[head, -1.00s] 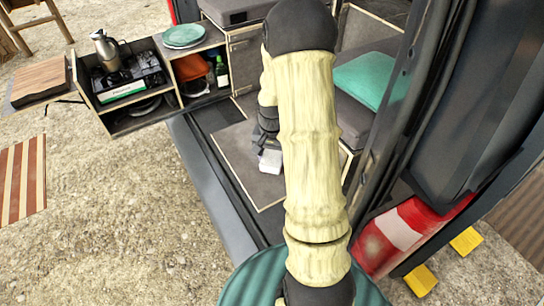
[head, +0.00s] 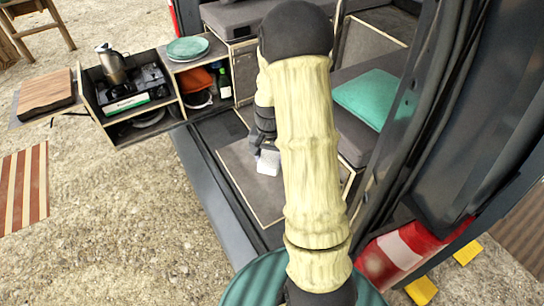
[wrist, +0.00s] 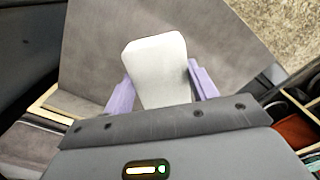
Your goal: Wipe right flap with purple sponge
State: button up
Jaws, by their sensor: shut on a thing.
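My gripper (wrist: 161,90) has lilac fingers and is shut on a pale, nearly white block (wrist: 157,68), the only sponge-like thing in view. The block also shows in the head view (head: 268,162), left of my arm. It is over a grey panel with a light wooden edge (head: 236,168), inside the van's opening. The same grey surface fills much of the wrist view (wrist: 95,50). I cannot tell whether the block touches it, nor which part is the right flap. My arm hides the panel's right side.
A side unit (head: 125,92) with a stove and kettle juts out at the left. A teal plate (head: 188,48) sits on a shelf. A green cushion (head: 375,97) lies on the grey seat right of my arm. The van's dark door pillar (head: 440,120) stands close on the right.

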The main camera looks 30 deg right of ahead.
jog(key=shift+s+d+r+p, duration=0.15)
jog(key=shift+r+p, duration=0.2)
jog(key=shift+r, duration=0.3)
jog(key=shift+w+d+r+p, duration=0.1)
jog(key=shift+r+p, duration=0.25)
jog(key=shift+r, duration=0.3)
